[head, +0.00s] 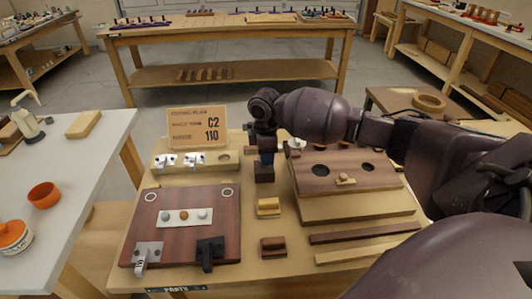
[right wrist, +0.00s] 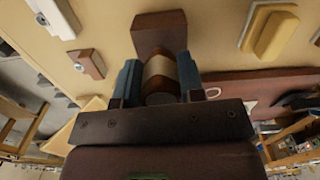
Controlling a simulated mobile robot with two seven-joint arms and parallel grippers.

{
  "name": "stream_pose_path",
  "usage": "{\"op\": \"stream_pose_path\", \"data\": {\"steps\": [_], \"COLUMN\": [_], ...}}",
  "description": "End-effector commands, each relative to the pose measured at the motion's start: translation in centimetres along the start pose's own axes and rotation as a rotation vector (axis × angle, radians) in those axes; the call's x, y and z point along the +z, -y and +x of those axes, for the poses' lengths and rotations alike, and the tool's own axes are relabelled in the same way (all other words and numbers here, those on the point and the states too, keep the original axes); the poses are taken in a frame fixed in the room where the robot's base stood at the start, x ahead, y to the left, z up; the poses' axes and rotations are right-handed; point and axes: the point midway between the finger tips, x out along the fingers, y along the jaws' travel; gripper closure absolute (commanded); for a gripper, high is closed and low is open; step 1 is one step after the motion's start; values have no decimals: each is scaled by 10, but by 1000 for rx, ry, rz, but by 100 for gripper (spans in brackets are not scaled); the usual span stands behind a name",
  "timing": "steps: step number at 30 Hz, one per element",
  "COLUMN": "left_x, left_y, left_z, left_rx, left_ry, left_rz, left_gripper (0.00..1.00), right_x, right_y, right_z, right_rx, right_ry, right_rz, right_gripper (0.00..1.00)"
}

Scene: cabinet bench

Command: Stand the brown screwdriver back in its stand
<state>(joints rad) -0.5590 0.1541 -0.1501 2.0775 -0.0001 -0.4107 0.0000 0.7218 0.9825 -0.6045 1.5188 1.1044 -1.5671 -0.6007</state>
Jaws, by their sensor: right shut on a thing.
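My right gripper (head: 266,158) points down over a small dark brown block (head: 264,173), which looks like the stand, near the back middle of the bench. In the right wrist view its two blue-grey fingers (right wrist: 160,82) are shut on a round handle, brown with a pale tan band, which I take for the brown screwdriver (right wrist: 160,70). The brown block (right wrist: 158,32) shows just beyond the handle. The screwdriver's shaft is hidden, so I cannot tell how far it is in the block. My left gripper is not in view.
A dark red board (head: 180,228) with metal clips lies to the left. A raised wooden box with holes (head: 345,172) stands close on the right. A yellow block (head: 268,207) and a brown block (head: 272,247) lie in front. A sign (head: 198,126) stands behind.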

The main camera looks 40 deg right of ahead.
Motion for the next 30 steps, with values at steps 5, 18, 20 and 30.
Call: {"op": "stream_pose_path", "data": {"steps": [5, 18, 20, 30], "left_x": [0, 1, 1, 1], "left_y": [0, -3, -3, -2], "left_z": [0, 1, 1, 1], "left_rx": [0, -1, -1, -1], "left_ry": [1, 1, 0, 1], "left_rz": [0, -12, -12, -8], "left_gripper": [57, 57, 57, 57], "right_x": [0, 0, 0, 0], "right_y": [0, 0, 0, 0], "right_z": [2, 6, 6, 6], "right_rx": [0, 0, 0, 0], "right_ry": [0, 0, 0, 0], "right_rz": [0, 0, 0, 0], "right_gripper": [89, 61, 52, 30]}}
